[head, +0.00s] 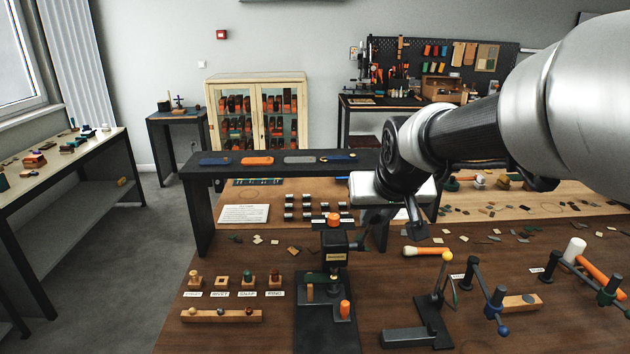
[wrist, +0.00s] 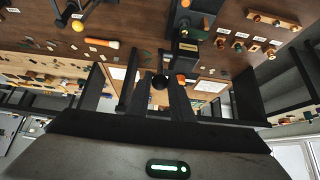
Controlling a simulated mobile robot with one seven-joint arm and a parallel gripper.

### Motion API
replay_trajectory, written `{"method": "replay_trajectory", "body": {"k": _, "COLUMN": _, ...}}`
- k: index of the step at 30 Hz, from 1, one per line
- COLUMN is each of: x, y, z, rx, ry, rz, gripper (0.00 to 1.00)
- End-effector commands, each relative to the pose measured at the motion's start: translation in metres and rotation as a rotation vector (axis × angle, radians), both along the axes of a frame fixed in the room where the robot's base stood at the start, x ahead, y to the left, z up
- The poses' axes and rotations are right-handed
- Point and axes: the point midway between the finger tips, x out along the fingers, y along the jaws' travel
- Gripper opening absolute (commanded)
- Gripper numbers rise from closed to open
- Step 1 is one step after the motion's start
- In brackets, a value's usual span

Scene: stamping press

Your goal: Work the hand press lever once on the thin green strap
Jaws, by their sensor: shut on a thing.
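The hand press (head: 335,243) is a dark column on a dark base, with an orange cap on top and a small label. It also shows in the wrist view (wrist: 187,32). A thin dark green strip (head: 316,277), seemingly the strap, lies across the press below its head; its far end is hard to make out. My gripper (head: 365,234) is beside the press head, on its right. In the wrist view its two dark fingers (wrist: 160,90) are closed around a black round knob (wrist: 160,81), apparently the lever's end. The rest of the lever is mostly hidden.
A dark raised shelf (head: 300,170) with several coloured straps stands behind the press. Small stamps (head: 220,281) and a wooden block (head: 221,316) lie left. A mallet (head: 425,251) and a stand with a yellow ball (head: 436,297) are right.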

Motion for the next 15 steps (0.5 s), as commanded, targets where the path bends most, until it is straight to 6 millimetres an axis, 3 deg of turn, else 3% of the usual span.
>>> {"method": "replay_trajectory", "body": {"k": 9, "x": 0.004, "y": 0.000, "z": 0.005, "rx": 0.001, "ry": -0.010, "rz": -0.001, "gripper": 0.06}}
{"method": "replay_trajectory", "body": {"k": 15, "x": 0.024, "y": 0.000, "z": 0.016, "rx": 0.001, "ry": -0.010, "rz": -0.002, "gripper": 0.06}}
